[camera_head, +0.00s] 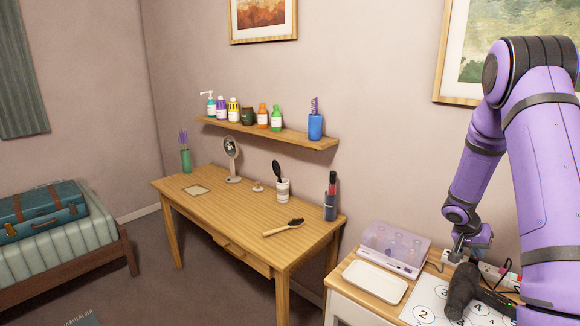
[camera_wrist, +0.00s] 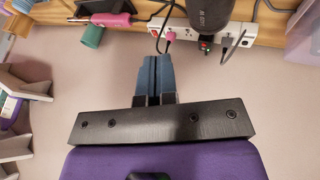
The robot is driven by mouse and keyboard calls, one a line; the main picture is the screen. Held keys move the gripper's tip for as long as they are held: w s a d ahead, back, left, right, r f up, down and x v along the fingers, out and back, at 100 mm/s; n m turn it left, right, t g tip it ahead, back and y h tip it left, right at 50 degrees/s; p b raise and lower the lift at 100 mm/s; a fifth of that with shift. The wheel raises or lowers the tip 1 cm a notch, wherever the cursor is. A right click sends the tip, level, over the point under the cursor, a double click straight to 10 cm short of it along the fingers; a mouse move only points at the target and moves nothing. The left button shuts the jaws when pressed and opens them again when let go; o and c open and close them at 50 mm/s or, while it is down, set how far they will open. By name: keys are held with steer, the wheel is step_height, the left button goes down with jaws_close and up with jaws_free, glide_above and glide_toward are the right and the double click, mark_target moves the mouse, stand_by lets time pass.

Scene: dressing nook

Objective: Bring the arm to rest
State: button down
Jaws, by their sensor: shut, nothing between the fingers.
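My purple arm comes down from the right side of the head view. My gripper (camera_head: 460,254) hangs low over the small side table at the lower right, close to a dark hair dryer (camera_head: 463,290). In that view I cannot tell whether it touches the hair dryer. In the wrist view the blue-grey fingers of my gripper (camera_wrist: 157,72) are pressed together, with nothing between them.
A white power strip (camera_wrist: 195,36) with plugs and cables lies ahead of the fingers. A clear-lidded case (camera_head: 396,248) and a white tray (camera_head: 376,281) stand left of my gripper. A wooden desk (camera_head: 225,212) and a wall shelf (camera_head: 290,134) with bottles are further left.

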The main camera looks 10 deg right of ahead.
steer(key=s+a+r+n+t+y, duration=0.1)
steer(key=s+a+r+n, duration=0.15)
steer(key=a+r, duration=0.8)
steer(key=s+a+r+n+t+y, duration=0.15)
steer(key=s+a+r, duration=0.4)
steer(key=r, duration=0.75)
steer(key=s+a+r+n+t+y, duration=0.2)
steer(key=s+a+r+n, duration=0.1)
steer(key=s+a, duration=0.6)
steer(key=s+a+r+n+t+y, duration=0.2)
steer(key=s+a+r+n, duration=0.2)
steer(key=s+a, duration=0.5)
steer(key=shift+s+a+r, duration=0.25)
steer(key=shift+a+r, duration=0.35)
steer(key=shift+a, duration=0.05)
steer(key=shift+r, duration=0.35)
